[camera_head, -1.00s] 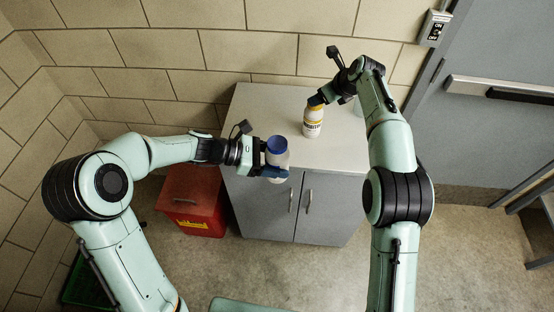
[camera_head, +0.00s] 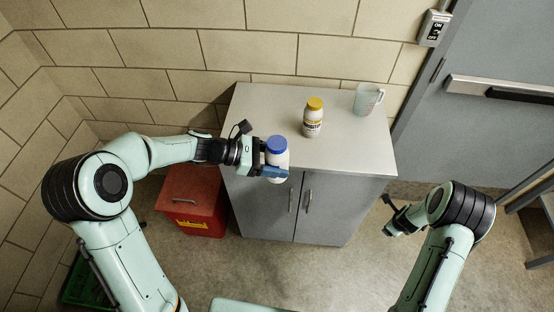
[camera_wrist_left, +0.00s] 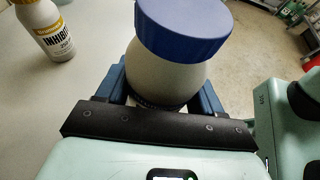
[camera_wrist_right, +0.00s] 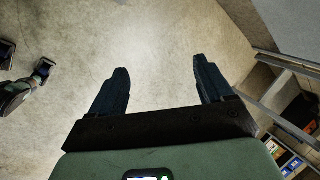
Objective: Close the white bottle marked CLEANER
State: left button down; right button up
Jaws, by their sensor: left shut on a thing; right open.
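A white bottle (camera_head: 279,160) with a wide blue cap (camera_head: 277,144) is held at the cabinet's front edge by my left gripper (camera_head: 272,170). My left gripper is shut around the bottle's body. In the left wrist view the blue cap (camera_wrist_left: 184,30) sits on top of the bottle (camera_wrist_left: 160,78); how tightly it is screwed cannot be told. The held bottle's label is hidden. My right gripper (camera_head: 391,230) is low to the right of the cabinet, away from both bottles. In the right wrist view its fingers (camera_wrist_right: 162,88) are open and empty above the floor.
A white bottle with a yellow cap, marked INHIBITOR (camera_head: 312,120), stands upright on the grey cabinet (camera_head: 255,110). A clear measuring jug (camera_head: 367,98) stands at the back right. A red bin (camera_head: 192,200) is left of the cabinet. The cabinet top's front right is clear.

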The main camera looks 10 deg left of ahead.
jog(key=s+a+f+n+g+y, duration=0.2)
jog(key=s+a+n, duration=0.9)
jog(key=s, duration=0.1)
jog(key=s+a+f+n+g+y, duration=0.1)
jog(key=s+a+f+n+y, duration=0.1)
jog(key=s+a+n, duration=0.9)
jog(key=shift+s+a+f+g+y, duration=0.2)
jog(key=shift+s+g+y, duration=0.2)
jog(key=shift+s+y, duration=0.4)
